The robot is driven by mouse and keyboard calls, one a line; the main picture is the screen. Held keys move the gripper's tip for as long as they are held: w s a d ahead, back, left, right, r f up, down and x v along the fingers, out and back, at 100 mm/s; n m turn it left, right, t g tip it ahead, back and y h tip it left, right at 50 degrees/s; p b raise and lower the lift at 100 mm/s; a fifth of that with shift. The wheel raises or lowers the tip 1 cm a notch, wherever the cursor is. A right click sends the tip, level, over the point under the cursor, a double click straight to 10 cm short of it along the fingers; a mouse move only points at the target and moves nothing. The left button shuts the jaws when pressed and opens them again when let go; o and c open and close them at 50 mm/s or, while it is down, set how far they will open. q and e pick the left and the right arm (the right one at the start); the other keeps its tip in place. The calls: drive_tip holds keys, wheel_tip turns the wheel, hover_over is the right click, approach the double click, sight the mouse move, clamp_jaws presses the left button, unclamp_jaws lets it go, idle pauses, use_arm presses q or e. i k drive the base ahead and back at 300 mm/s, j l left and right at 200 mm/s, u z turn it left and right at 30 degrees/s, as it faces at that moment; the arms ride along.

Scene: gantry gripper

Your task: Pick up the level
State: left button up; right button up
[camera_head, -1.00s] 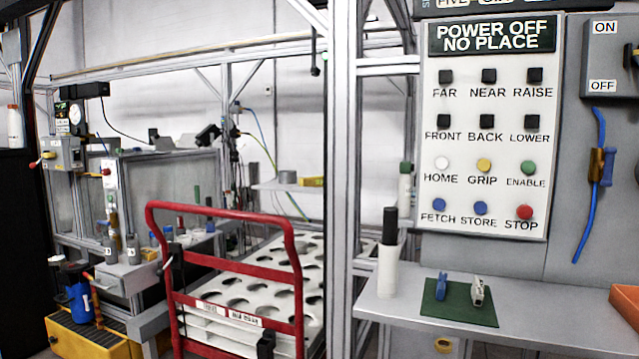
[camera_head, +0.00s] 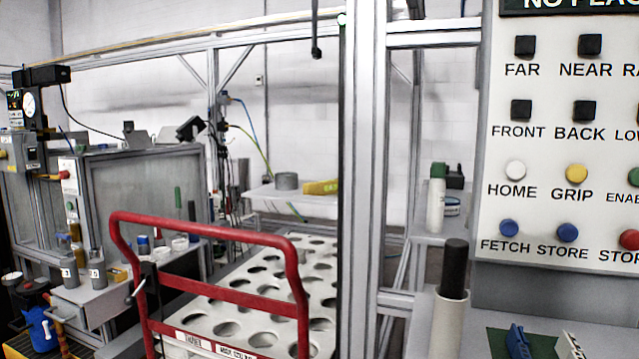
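A small yellow block-like object (camera_head: 321,187) lies on the light shelf (camera_head: 300,198) at the back, behind the red-framed cart; it may be the level, but it is too small to tell. Neither of my grippers shows in the head view.
A red-framed cart (camera_head: 205,283) with a holed white tray (camera_head: 262,306) stands in front. A grey upright post (camera_head: 367,180) rises right of it. A button panel (camera_head: 565,150) is on the right. A black-topped white cylinder (camera_head: 448,322) stands at the lower right.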

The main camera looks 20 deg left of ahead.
sight(329, 186)
drive_tip(key=i+j, duration=0.9)
